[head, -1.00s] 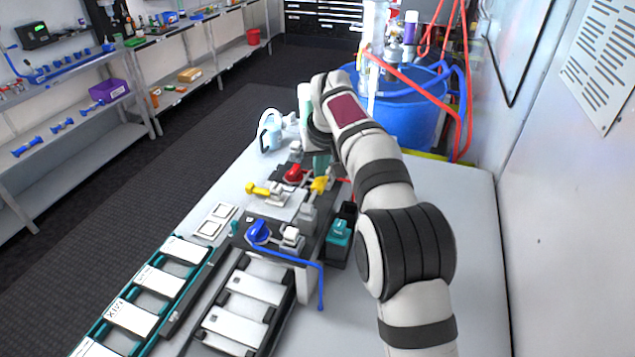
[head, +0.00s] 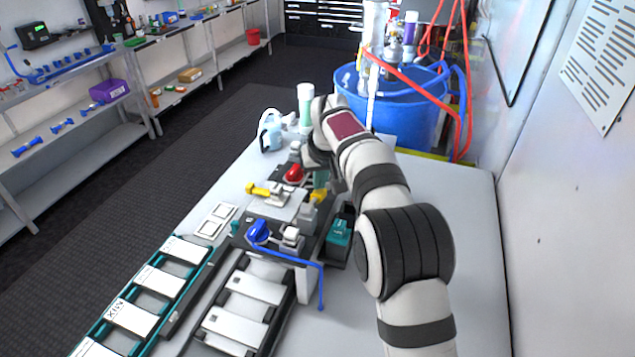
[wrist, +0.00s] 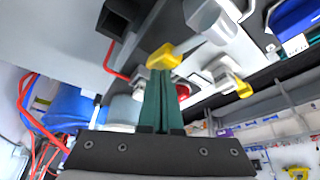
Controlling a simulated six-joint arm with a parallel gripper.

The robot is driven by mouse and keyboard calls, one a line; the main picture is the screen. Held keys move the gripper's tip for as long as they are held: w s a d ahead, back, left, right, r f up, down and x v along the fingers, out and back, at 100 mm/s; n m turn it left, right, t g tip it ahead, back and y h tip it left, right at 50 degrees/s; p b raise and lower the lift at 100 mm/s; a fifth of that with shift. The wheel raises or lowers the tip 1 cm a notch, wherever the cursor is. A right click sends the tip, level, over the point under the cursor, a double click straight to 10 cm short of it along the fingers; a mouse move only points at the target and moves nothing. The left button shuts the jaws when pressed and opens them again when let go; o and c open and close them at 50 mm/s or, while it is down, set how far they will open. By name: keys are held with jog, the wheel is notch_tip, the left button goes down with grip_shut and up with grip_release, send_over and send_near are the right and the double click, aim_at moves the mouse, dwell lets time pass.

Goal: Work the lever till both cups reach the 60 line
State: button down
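A yellow lever handle (head: 319,196) stands on the dark rig on the bench, right below my gripper (head: 320,180). In the wrist view, the yellow handle (wrist: 165,57) lies right at the tips of my teal fingers (wrist: 159,76). The fingers are together, with only a thin line between them. They look to touch the handle; I cannot tell whether any of it is pinched between them. I cannot make out either cup or a 60 line; the arm and rig parts hide much of that area.
A red knob (head: 293,173), a second yellow handle (head: 258,190) and a blue knob (head: 258,230) sit close by on the rig. A pale jug (head: 270,133) and a tall pale cylinder (head: 305,103) stand behind. A blue tub (head: 405,118) is at the back. The bench's right side is clear.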

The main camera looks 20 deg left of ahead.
notch_tip(320, 180, up, 8)
dwell(0.5)
dwell(2.0)
jog(key=shift+f, duration=1.9)
jog(key=shift+f, duration=0.1)
dwell(0.9)
jog(key=shift+f, duration=2.05)
notch_tip(320, 180, up, 8)
jog(key=shift+r, duration=0.1)
